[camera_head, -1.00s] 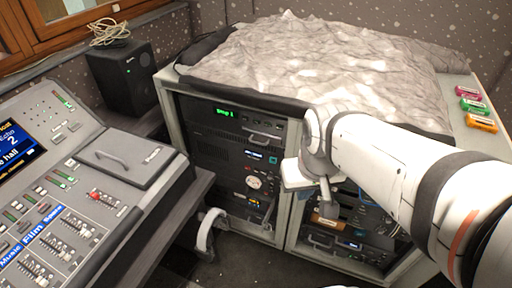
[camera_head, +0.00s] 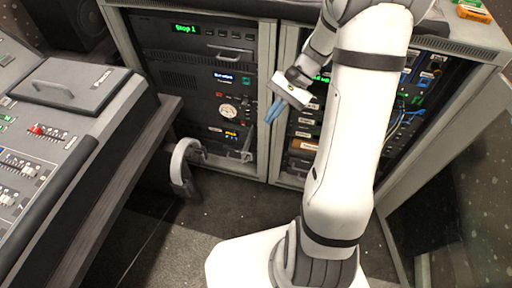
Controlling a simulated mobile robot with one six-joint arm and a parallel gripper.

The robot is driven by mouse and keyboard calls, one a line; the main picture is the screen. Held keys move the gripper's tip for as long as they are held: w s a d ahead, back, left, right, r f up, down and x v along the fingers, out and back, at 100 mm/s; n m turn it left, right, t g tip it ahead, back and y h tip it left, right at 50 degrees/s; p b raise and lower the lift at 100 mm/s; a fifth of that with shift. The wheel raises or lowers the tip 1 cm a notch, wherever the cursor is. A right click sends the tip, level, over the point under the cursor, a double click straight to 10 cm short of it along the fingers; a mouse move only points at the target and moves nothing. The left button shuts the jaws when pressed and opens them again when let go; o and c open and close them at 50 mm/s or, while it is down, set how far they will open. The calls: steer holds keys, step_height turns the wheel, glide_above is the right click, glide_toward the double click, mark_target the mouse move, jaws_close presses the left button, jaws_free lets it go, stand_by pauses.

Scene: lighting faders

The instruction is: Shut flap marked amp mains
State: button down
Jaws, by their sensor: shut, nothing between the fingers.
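My gripper (camera_head: 273,110) is shut and empty. Its bluish fingers point down in front of the post between the two rack bays. The left rack bay (camera_head: 190,77) holds dark units with a green "Stop 1" display, a round dial and several handles. At its lower right a handled panel (camera_head: 240,154) seems to stand out from the front. The right rack bay (camera_head: 413,92) is partly hidden behind my arm; an orange-brown strip (camera_head: 303,146) shows low in it. I cannot read an amp mains marking on any flap, so I cannot tell which one it is.
The mixing console (camera_head: 40,120) with a handled grey lid (camera_head: 75,88) stands at the left. White headphones (camera_head: 181,165) hang at the desk's side, near the left rack. Dark carpet (camera_head: 165,230) is clear in front. Bright small boxes (camera_head: 474,12) lie on the cabinet's top right.

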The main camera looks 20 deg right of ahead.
steer(key=w+d+f+m+t+y+b, duration=0.2)
steer(key=d+f+m+t+y+b, duration=0.15)
steer(key=f, duration=0.95)
steer(key=w+d+f+m+t+y+b, duration=0.25)
steer(key=d+f+m+b, duration=0.25)
steer(key=f, duration=0.7)
steer(key=w+d+f+m+t+y+b, duration=0.25)
steer(key=d+f+m+b, duration=0.2)
steer(key=f, duration=0.85)
steer(key=r+b+x, duration=0.1)
steer(key=b+x, duration=0.2)
steer(key=x, duration=1.1)
steer(key=shift+s+f, duration=0.2)
steer(key=shift+t, duration=0.25)
